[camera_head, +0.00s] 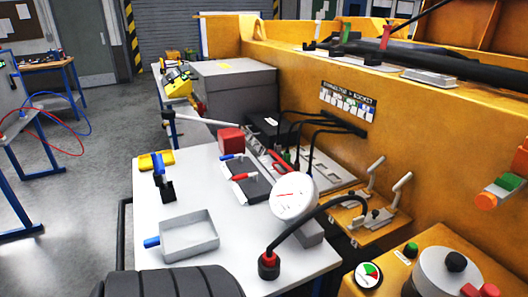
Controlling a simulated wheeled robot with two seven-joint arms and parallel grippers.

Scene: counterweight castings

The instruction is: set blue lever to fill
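A blue upright handle (159,168) on a small black base (166,189) stands on the left part of the white table (165,220). It looks like the blue lever, but I cannot be sure, and no fill mark on it is readable. A blue-tipped piece (232,156) also lies by a dark pad (251,187) with a red-handled piece (243,176). Neither of my grippers is in view.
A grey tray (188,236) with a blue handle, a yellow tray (156,160), a red box (231,139) and a white dial (293,196) occupy the table. A black cable ends in a red plug (268,264). A yellow machine wall (420,140) bounds the right; open floor lies left.

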